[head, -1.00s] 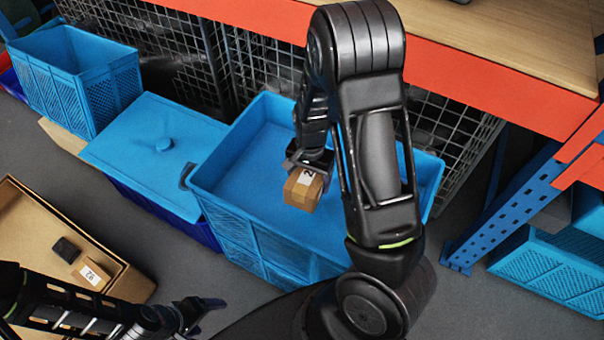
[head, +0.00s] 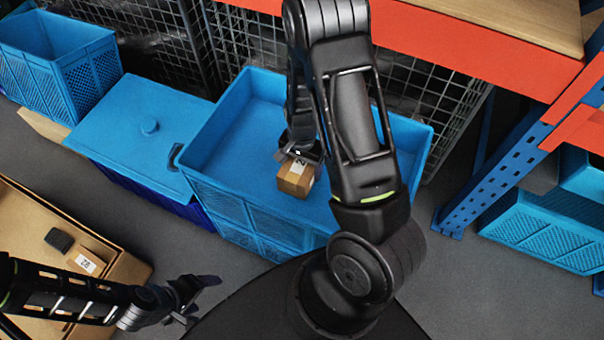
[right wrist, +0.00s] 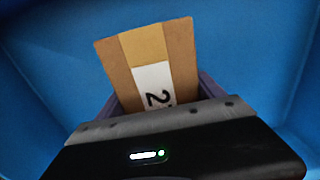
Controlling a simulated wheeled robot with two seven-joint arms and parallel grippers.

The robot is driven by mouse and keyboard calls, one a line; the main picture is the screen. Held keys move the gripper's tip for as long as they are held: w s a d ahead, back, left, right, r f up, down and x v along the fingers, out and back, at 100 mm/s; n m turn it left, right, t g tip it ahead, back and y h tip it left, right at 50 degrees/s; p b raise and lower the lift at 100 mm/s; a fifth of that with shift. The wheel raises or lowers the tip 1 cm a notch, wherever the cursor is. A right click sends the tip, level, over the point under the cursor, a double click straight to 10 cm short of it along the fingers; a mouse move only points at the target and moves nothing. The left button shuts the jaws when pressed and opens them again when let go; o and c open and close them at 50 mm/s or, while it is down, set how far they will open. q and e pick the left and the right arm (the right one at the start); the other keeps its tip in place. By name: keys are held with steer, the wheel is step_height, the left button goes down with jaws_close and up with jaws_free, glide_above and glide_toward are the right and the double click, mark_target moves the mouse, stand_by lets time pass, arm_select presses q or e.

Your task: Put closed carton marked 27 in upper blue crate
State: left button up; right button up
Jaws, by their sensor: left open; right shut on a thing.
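A small brown closed carton (head: 296,178) with a tan tape strip and a white label is in my right gripper (head: 300,157). The gripper is shut on it. The label shows a 2 in the right wrist view, where the carton (right wrist: 150,62) stands out beyond the gripper (right wrist: 158,105); the rest of the number is hidden. The carton is over the open upper blue crate (head: 232,120), whose blue inside surrounds it in the right wrist view. Whether it touches the crate floor I cannot tell. My left gripper (head: 196,296) is open and empty at the lower left, above the floor.
A large open carton (head: 35,195) at left holds a dark block (head: 59,240) and a small labelled carton (head: 88,262). A blue lidded box (head: 135,150) stands left of the crate. An orange-edged bench (head: 450,60) and wire mesh stand behind.

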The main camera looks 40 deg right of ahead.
steer(key=shift+f+b, duration=0.35)
steer(key=shift+f, duration=1.5)
steer(key=o, duration=1.7)
steer(key=shift+f, duration=0.1)
steer(key=shift+r, duration=0.25)
step_height(320, 180, up, 12)
steer(key=p, duration=0.2)
steer(key=shift+f+p, duration=0.1)
steer(key=shift+p, duration=0.3)
